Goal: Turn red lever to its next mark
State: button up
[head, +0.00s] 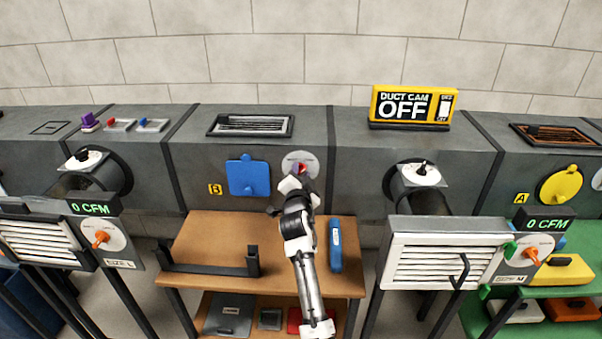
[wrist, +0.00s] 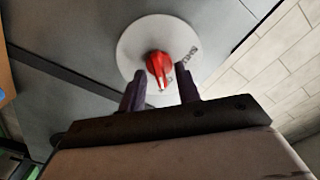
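The red lever (wrist: 158,66) sits at the middle of a round white dial plate (wrist: 140,42) on the grey duct wall. In the wrist view its white-tipped end points down toward my gripper. In the head view the dial plate (head: 309,160) is right of the blue cover, and the red lever (head: 299,169) is mostly hidden by my gripper (head: 291,184). My gripper (wrist: 160,95) is open, with one dark finger on each side of the lever's lower end. I cannot tell whether either finger touches it. Some lettering shows at the plate's right edge.
A blue cover (head: 248,175) is on the duct left of the dial. A wooden table (head: 215,225) below carries a black rack (head: 210,268) and a blue case (head: 336,246). A yellow sign (head: 412,106) reading OFF stands on the duct to the right.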

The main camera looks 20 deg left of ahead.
jog(key=shift+w, duration=0.1)
grip_shut()
dwell(0.4)
jog(key=n+b, duration=0.1)
jog(key=n, duration=0.3)
jog(key=shift+a+n, duration=0.1)
jog(key=shift+n, duration=0.2)
jog(key=n, duration=0.4)
jog(key=shift+a+r, duration=0.1)
jog(key=shift+a+n+p, duration=0.15)
jog(key=shift+n+p, duration=0.25)
jog(key=shift+n, duration=3.9)
